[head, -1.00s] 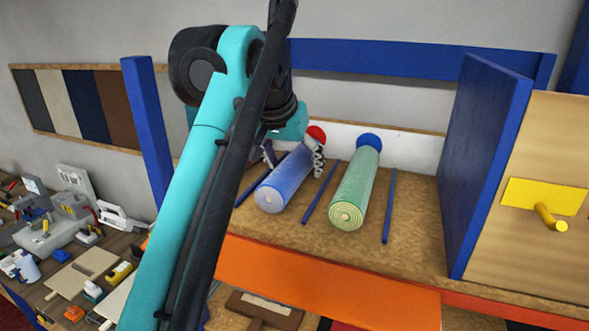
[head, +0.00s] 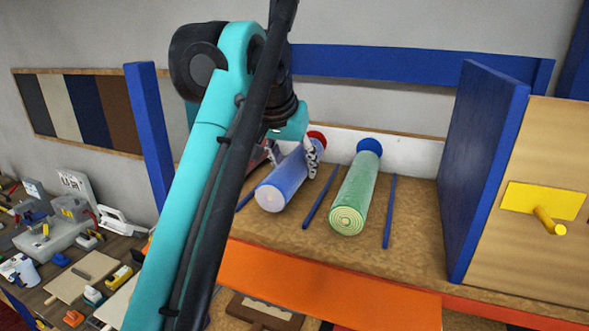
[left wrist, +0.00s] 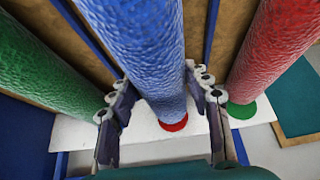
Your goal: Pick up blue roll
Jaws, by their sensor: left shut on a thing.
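The blue roll (head: 284,183) lies on the brown shelf between two thin blue divider rods, its pale end toward me and a red disc (head: 317,139) on the back wall behind its far end. My left gripper (head: 294,162) reaches over it from above and is shut on it near its far end, one finger on each side. In the left wrist view the blue roll (left wrist: 143,50) runs between the two fingers (left wrist: 163,112). My right gripper is not in view.
A green roll (head: 354,196) lies right of the blue roll, before a blue disc (head: 369,147). A red roll (left wrist: 273,45) shows in the left wrist view. A blue upright panel (head: 487,170) stands to the right. A cluttered bench (head: 60,282) is at lower left.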

